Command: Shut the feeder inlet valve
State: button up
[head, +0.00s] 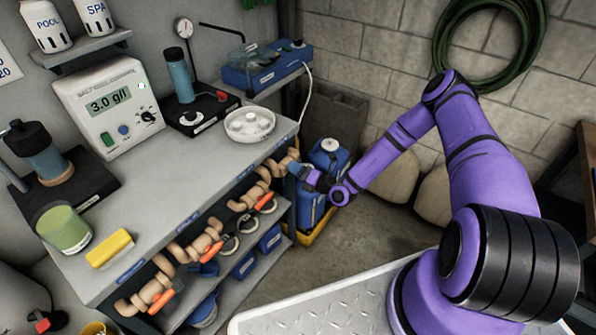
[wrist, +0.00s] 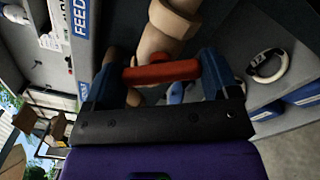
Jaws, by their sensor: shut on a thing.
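The feeder inlet valve is a beige pipe fitting (wrist: 175,20) below a blue label reading "FEED" (wrist: 80,18), whose rest is cut off, in the wrist view. Its orange-red lever (wrist: 160,71) lies across the pipe in that view. My gripper (wrist: 161,68) has its blue fingers at the two ends of the lever and is shut on it. In the head view my gripper (head: 302,173) is at the far right end of the row of valves under the bench edge. There it hides most of this valve and its lever.
Other beige valves with orange levers (head: 213,251) line the bench front (head: 200,200). Blue containers (head: 328,157) stand in a yellow tray (head: 318,235) right beside my gripper. A salt chlorinator (head: 108,105) and white dish (head: 249,124) sit on top. Floor to the right is partly clear.

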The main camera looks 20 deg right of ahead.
jog(key=m, duration=0.6)
jog(key=shift+s+f+m, duration=0.1)
jog(key=shift+m, duration=0.2)
dwell(0.5)
jog(key=o, duration=0.8)
jog(key=v, duration=1)
jog(key=shift+s+d, duration=0.25)
jog(key=shift+s, duration=0.05)
